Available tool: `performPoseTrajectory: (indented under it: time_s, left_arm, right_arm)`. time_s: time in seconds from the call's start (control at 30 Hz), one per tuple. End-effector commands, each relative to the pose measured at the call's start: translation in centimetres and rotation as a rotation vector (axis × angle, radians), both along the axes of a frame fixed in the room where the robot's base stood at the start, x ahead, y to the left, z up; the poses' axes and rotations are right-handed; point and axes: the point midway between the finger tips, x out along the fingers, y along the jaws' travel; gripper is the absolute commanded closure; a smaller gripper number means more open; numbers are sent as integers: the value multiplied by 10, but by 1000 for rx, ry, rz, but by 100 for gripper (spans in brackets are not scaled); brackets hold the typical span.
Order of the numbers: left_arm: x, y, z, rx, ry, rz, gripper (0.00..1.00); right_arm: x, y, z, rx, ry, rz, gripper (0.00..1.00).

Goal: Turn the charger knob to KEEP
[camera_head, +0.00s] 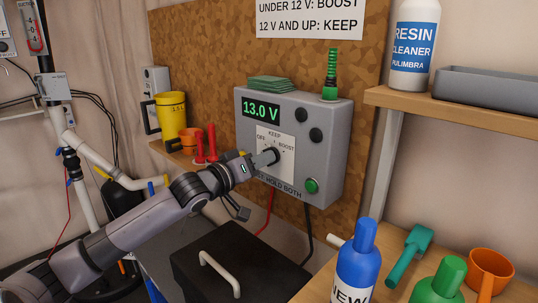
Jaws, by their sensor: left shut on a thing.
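The grey charger (325,165) is mounted on the brown board, and its green display (261,108) reads 13.0 V. Its white dial plate is marked OFF, KEEP and BOOST. The dark charger knob (272,155) is in the middle of that plate. My left gripper (264,158) reaches in from the left and is shut on the knob. The fingers partly cover the knob, so I cannot tell which mark it points to. My right gripper is not in view.
A sign (310,18) above reads "UNDER 12 V: BOOST, 12 V AND UP: KEEP". A black box (240,262) with a pale handle stands below the charger. A yellow cup (172,115) is left.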

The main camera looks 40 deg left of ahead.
Motion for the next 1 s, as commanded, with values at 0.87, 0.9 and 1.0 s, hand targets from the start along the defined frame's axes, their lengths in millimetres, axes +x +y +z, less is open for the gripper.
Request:
performPoseTrajectory:
  time_s: [0.87, 0.9, 1.0]
  left_arm:
    - [0, 1, 1, 578, -46, 0, 100]
    - [0, 1, 0, 600, -48, 1, 100]
    - [0, 1, -1, 592, -48, 0, 53]
  right_arm:
    - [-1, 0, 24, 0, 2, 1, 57]
    - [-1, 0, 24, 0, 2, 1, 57]
    - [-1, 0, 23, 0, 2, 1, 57]
